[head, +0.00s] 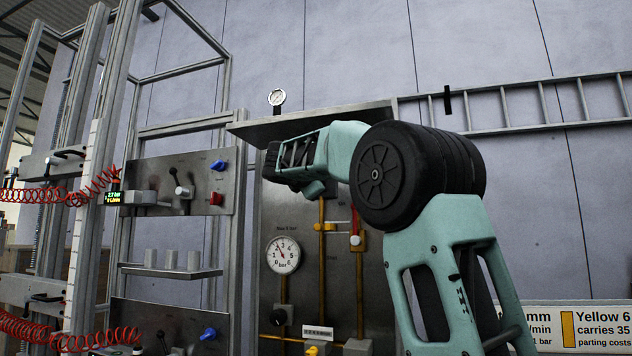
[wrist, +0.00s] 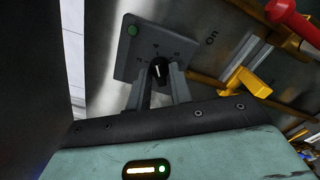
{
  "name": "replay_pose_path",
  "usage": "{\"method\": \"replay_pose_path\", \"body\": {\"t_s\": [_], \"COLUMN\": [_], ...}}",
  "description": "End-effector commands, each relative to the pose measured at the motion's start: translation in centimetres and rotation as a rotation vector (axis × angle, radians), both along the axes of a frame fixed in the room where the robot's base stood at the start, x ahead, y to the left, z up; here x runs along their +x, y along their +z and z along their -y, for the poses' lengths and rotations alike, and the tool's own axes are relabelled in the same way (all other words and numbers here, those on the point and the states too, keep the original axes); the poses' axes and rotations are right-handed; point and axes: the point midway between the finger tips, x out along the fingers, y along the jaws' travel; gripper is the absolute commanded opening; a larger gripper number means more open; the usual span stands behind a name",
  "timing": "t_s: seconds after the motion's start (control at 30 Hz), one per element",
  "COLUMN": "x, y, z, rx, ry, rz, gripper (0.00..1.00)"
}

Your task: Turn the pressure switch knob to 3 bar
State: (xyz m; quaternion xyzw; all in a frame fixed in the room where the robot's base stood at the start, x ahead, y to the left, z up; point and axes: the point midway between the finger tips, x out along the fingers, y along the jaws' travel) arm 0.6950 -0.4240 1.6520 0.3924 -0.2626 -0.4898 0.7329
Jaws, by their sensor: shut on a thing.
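The pressure switch knob (wrist: 157,70) is small and black with a white pointer line. The pointer line aims roughly up in the wrist view, toward the middle marks. A green round spot (wrist: 132,30) is at the plate's corner. My gripper (wrist: 158,80) is shut on the knob, one grey finger on each side. In the head view my arm and wrist hide the knob and plate, and the fingers do not show clearly.
A round pressure gauge (head: 283,255) marked in bar hangs on the panel below my wrist; a small gauge (head: 277,97) stands above. Yellow pipes, a yellow valve handle (wrist: 257,87) and a red handle (wrist: 290,20) are close to the right of my gripper. A metal shelf (head: 310,119) overhangs.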

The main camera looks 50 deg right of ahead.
Motion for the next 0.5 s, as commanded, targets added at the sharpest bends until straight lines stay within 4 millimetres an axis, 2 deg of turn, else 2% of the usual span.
{"method": "replay_pose_path", "body": {"t_s": [0.5], "x": [0.06], "y": [-0.03], "z": [-0.07], "rx": [-0.184], "ry": [0.003], "rz": [-0.456], "gripper": [0.00]}}
